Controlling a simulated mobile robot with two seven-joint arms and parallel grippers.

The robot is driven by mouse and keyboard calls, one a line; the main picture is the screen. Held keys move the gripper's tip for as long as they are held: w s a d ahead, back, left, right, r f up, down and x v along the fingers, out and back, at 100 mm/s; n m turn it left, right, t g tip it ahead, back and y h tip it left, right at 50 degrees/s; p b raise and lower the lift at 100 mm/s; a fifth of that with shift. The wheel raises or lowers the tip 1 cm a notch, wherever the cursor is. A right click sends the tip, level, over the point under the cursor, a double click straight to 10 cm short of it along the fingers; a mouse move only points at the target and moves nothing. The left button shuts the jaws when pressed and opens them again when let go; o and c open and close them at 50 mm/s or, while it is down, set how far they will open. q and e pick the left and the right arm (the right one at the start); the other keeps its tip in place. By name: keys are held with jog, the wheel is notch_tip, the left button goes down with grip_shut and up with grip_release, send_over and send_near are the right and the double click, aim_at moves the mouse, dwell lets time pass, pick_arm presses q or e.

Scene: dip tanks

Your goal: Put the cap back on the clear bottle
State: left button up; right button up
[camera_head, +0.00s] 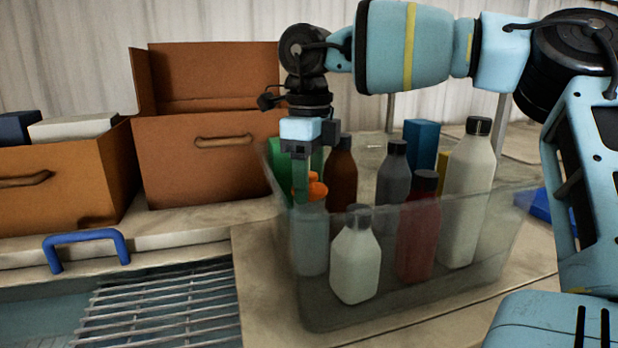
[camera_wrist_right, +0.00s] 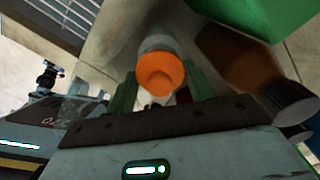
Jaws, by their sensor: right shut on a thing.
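The clear bottle (camera_head: 310,240) is pale and see-through and stands upright at the front left inside the clear tub (camera_head: 400,300). My right gripper (camera_head: 306,185) points down into the tub above this bottle. It is shut on the orange cap (camera_head: 317,188), which is directly over the bottle's top. In the right wrist view the cap (camera_wrist_right: 160,76) sits between the green fingertips, with the pale bottle (camera_wrist_right: 158,44) just behind it. I cannot tell whether the cap touches the neck. My left gripper is not in view.
Close by in the tub stand a white bottle (camera_head: 356,262), a red bottle (camera_head: 418,235), a brown bottle (camera_head: 341,175), a grey bottle (camera_head: 394,180) and a tall white bottle (camera_head: 468,200). A brown box (camera_head: 205,170) and a wire rack (camera_head: 160,305) lie to the left.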

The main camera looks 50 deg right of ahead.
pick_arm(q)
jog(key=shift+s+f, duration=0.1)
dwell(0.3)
pick_arm(e)
jog(key=o, duration=1.6)
jog(key=shift+r, duration=0.1)
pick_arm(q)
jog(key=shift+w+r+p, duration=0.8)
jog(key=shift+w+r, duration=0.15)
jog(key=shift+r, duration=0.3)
pick_arm(e)
jog(key=shift+r, duration=3.4)
jog(key=shift+c, duration=0.2)
grip_shut()
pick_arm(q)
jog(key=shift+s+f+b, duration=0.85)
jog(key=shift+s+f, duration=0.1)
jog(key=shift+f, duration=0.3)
pick_arm(e)
jog(key=shift+f, duration=2.3)
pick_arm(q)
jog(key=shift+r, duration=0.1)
pick_arm(e)
jog(key=shift+r, duration=0.15)
